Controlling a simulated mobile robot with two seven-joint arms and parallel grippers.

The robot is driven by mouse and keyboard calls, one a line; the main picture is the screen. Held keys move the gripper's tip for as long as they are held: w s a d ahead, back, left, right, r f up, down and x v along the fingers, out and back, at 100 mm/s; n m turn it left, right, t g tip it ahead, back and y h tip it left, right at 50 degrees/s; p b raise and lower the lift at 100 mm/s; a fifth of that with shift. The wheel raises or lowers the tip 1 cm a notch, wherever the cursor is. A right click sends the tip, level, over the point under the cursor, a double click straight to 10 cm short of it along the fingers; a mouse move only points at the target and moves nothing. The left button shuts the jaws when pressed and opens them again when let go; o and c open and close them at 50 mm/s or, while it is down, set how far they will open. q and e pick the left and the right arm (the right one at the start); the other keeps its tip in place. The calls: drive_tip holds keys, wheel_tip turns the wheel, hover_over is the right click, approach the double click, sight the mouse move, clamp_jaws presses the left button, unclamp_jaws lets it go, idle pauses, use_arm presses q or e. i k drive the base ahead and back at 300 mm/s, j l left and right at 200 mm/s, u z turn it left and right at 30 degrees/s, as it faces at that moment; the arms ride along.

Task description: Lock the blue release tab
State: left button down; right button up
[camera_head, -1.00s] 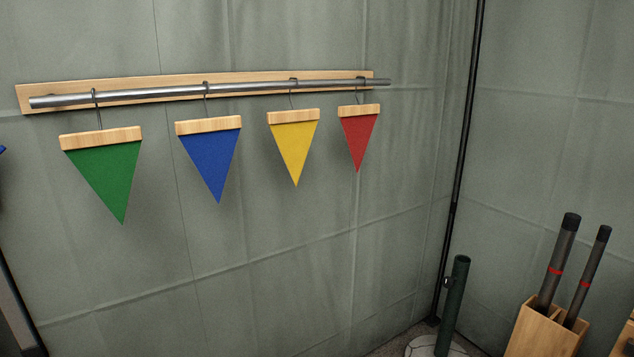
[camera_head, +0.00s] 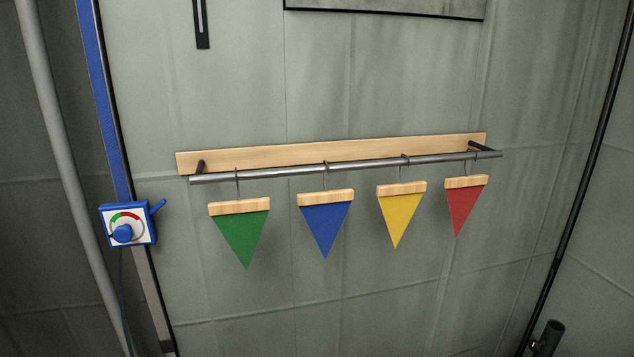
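A blue box (camera_head: 106,222) is fixed on a blue upright post (camera_head: 103,110) at the left of the head view. Its white face carries a red and green arc and a round blue knob (camera_head: 122,233). A small blue tab (camera_head: 158,206) sticks out from the box's right side, slanting up to the right. I cannot tell from this view whether the tab is locked. Neither of my grippers is in view.
A wooden rail board (camera_head: 330,152) with a metal bar (camera_head: 365,163) is on the grey fabric wall. Green (camera_head: 243,236), blue (camera_head: 325,228), yellow (camera_head: 398,217) and red (camera_head: 464,208) pennants hang from it. A grey pole (camera_head: 68,170) stands left of the box.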

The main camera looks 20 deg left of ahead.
sight(160, 205)
drive_tip(key=u, duration=1.55)
drive_tip(key=i+l, duration=0.35)
drive_tip(key=i, duration=0.2)
